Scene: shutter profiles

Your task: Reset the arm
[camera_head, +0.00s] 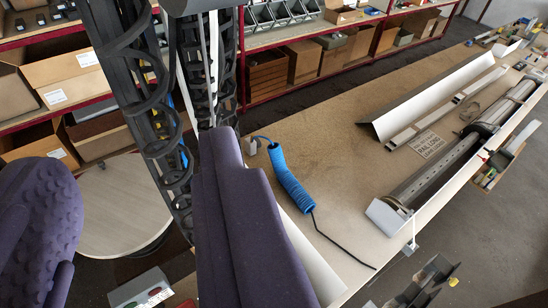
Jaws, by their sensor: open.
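My gripper (135,148) shows as two purple padded jaws at the lower left, standing wide apart. The left jaw is rounded and studded, and the picture's left edge cuts it off. The right jaw is smooth and angular and overlaps the near end of the workbench (345,140). Nothing is seen held between the jaws. Black open framework parts with looped bands come down from the top edge, between and behind the jaws; I cannot tell what they belong to. The rest of my arm cannot be made out.
On the bench lie a blue coiled hose (287,172), pale profiles (430,95), a label card (427,145) and a long metal rail (440,170). Shelves with cardboard boxes (62,78) stand behind. A round table (118,205) is at left. Grey floor (510,220) is open at right.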

